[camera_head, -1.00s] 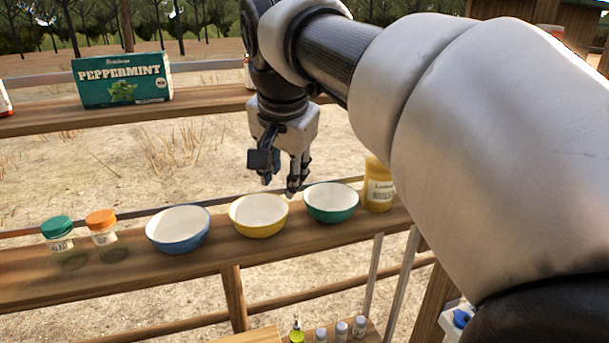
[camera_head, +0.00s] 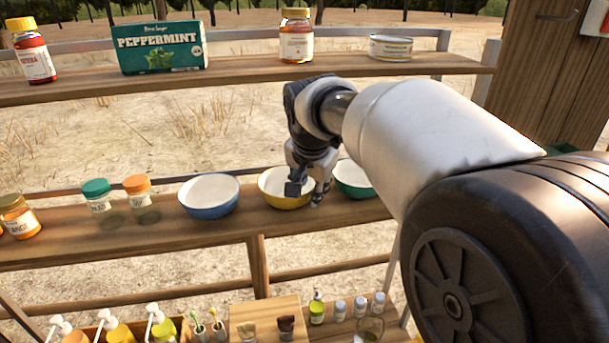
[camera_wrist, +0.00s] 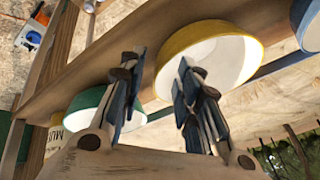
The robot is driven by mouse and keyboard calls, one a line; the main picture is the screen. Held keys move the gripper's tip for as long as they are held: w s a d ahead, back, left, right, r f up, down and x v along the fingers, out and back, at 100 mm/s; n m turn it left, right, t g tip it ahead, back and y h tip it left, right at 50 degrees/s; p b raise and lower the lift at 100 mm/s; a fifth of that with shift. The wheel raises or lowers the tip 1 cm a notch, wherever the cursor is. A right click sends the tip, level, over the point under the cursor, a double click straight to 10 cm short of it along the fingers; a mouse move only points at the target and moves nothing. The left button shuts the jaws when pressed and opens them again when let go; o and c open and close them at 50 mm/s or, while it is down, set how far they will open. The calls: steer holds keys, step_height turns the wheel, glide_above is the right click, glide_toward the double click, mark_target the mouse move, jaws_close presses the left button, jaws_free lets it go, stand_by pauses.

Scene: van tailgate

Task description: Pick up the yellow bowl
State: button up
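The yellow bowl (camera_head: 273,198) stands upright on the lower wooden shelf, between a blue bowl (camera_head: 208,208) and a green bowl (camera_head: 354,190). It is white inside and looks empty. My gripper (camera_head: 306,192) is over its right side and hides part of it. In the wrist view, my gripper (camera_wrist: 158,66) is open with its fingers well apart. There the yellow bowl (camera_wrist: 225,35) has its rim near the gap, with one finger overlapping the bowl and the other outside it. I cannot tell whether either finger touches it.
The green bowl is close on the gripper's other side. Two jars with green (camera_head: 97,199) and orange (camera_head: 138,193) lids stand further left. The upper shelf (camera_head: 245,79) holds a peppermint box (camera_head: 160,50), jars and a tin. Bottles and brushes stand below.

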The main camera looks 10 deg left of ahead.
steer(key=shift+x, duration=1.05)
steer(key=shift+r, duration=0.1)
jaws_close()
